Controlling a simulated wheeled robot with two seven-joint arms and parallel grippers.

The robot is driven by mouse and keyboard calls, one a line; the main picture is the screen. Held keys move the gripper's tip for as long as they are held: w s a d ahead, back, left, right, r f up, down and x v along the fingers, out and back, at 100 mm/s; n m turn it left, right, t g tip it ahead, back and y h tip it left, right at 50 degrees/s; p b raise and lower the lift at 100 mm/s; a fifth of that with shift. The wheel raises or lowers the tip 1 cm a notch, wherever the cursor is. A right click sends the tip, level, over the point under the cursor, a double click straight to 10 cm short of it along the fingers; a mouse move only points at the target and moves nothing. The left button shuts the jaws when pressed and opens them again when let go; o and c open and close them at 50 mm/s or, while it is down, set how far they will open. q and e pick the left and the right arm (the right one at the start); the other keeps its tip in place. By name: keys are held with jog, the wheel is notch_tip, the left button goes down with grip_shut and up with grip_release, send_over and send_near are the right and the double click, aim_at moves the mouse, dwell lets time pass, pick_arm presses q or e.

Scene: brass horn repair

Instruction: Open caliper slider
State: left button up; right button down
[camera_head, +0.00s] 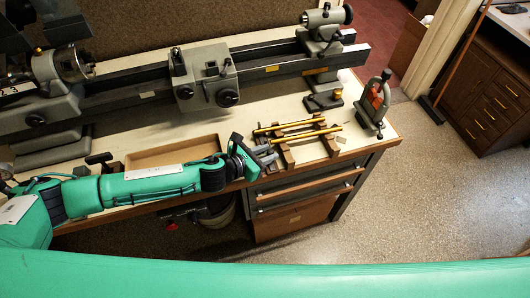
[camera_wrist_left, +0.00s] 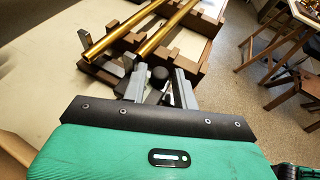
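My left gripper (camera_head: 270,155) reaches over the bench's front edge, at the left end of a wooden rack (camera_head: 288,157). In the left wrist view the two grey fingers of the left gripper (camera_wrist_left: 160,88) stand apart. A dark rounded piece (camera_wrist_left: 159,74) shows between them; I cannot tell what it is or whether they touch it. Two brass tubes (camera_wrist_left: 125,32) lie across the rack just beyond the fingers. I cannot clearly make out a caliper or its slider in either view. My right gripper is not in view.
A grey lathe (camera_head: 205,75) runs along the back of the bench. A shallow tan tray (camera_head: 175,151) lies left of the rack. A small grey upright fixture with a red part (camera_head: 375,100) stands at the right corner. Drawers (camera_head: 305,190) are below the front edge.

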pick_arm(q)
jog(key=b+v, duration=0.2)
jog(key=v, duration=1.1)
jog(key=shift+s+a+r, duration=0.25)
